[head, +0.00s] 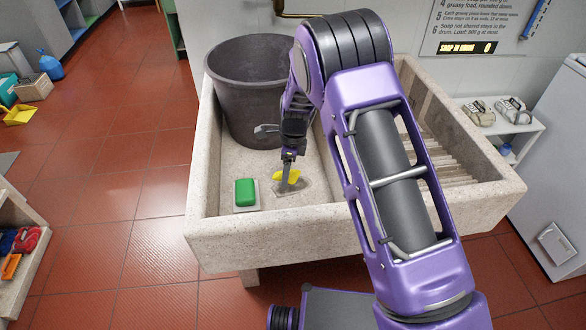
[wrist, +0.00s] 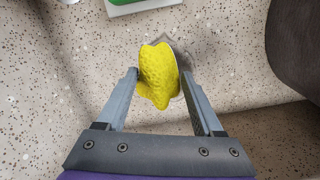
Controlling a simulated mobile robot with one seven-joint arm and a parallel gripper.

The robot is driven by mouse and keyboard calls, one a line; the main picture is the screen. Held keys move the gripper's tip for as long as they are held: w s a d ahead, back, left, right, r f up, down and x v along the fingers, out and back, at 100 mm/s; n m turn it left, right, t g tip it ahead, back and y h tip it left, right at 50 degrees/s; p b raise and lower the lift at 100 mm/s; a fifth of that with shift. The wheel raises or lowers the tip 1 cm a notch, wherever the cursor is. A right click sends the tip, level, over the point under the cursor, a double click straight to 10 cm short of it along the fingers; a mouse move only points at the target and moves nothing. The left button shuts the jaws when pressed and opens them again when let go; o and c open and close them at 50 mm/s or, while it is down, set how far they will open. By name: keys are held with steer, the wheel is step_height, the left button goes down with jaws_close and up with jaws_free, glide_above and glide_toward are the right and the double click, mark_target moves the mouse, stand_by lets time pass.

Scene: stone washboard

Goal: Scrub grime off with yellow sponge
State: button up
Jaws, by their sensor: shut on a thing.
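The yellow sponge (wrist: 157,78) is between the two fingers of my gripper (wrist: 158,80) in the wrist view, and my gripper is shut on it. It also shows in the head view (head: 291,177), low in the stone basin (head: 222,205). A grey, dirty-looking patch (head: 298,187) lies on the basin floor beside and partly under the sponge. In the wrist view, part of the grey patch (wrist: 183,50) shows beyond the sponge. The sponge hides the rest of it. I cannot tell whether the sponge presses on the floor.
A green block (head: 245,191) sits on a pale base to the left of my gripper in the basin. A large dark tub (head: 250,90) stands behind it. A ribbed stone washboard (head: 445,150) is on the right. The basin walls enclose the space.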

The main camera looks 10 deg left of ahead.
steer(key=shift+s+a+r+p, duration=0.1)
steer(key=shift+s+a+p, duration=0.15)
steer(key=shift+a, duration=0.55)
steer(key=shift+s+a+r+p, duration=0.1)
steer(key=shift+s+a, duration=0.1)
steer(key=shift+a, duration=0.65)
steer(key=shift+s+a+r+p, duration=0.1)
steer(key=shift+s+a+p, duration=0.15)
steer(key=shift+a, duration=0.55)
steer(key=shift+d, duration=0.1)
steer(key=w+d, duration=0.4)
steer(key=d, duration=0.9)
steer(key=shift+r, duration=0.35)
steer(key=shift+r, duration=0.15)
step_height(320, 180, up, 6)
steer(key=p, duration=0.4)
steer(key=shift+s, duration=0.1)
